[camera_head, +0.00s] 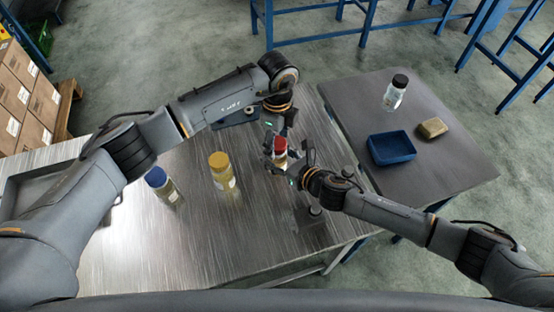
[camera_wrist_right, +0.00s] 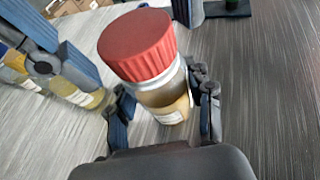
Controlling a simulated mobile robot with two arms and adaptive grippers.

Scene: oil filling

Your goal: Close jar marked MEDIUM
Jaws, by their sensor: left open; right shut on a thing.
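A clear jar with a red lid (camera_head: 280,144) and yellowish contents stands on the metal table, and it shows large in the right wrist view (camera_wrist_right: 140,50). My right gripper (camera_wrist_right: 163,112) is shut around the jar body, below the lid. The red lid sits on top of the jar. My left gripper (camera_head: 273,136) is open at the left of the red lid; its blue-grey fingers also show at the left of the wrist view. A yellow-lidded jar (camera_head: 222,172) and a blue-lidded jar (camera_head: 162,187) stand further left. The label text is too small to read.
The side table (camera_head: 440,165) on the right holds a black-lidded clear bottle (camera_head: 395,94), a blue tray (camera_head: 391,148) and a tan block (camera_head: 432,128). Cardboard boxes (camera_head: 25,95) are stacked at the far left.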

